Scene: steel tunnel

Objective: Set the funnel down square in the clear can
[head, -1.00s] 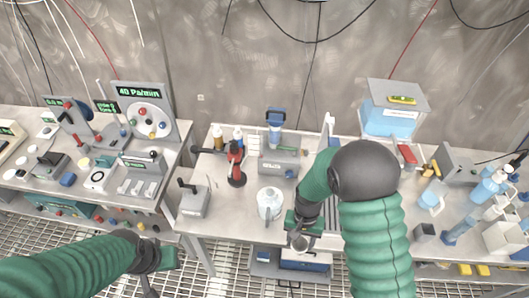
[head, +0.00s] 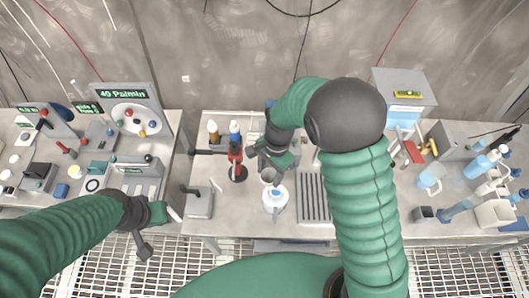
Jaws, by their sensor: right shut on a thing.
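The clear can (head: 275,201) stands upright on the right-hand bench, a see-through, pale bluish vessel. My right gripper (head: 270,166) is shut on the grey funnel (head: 270,176). The funnel shows just above the can's top in the picture, at its far side. I cannot tell whether funnel and can touch, or whether the funnel's spout is in the opening; the spout is hidden. My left gripper (head: 160,230) is open and empty, low in front of the gap between the benches.
A red tool on a dark stand (head: 236,165) is close left of my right gripper. A grey slotted plate (head: 313,198) lies right of the can. A grey block with a lever (head: 199,202) stands left. Bare bench lies between the block and the can.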

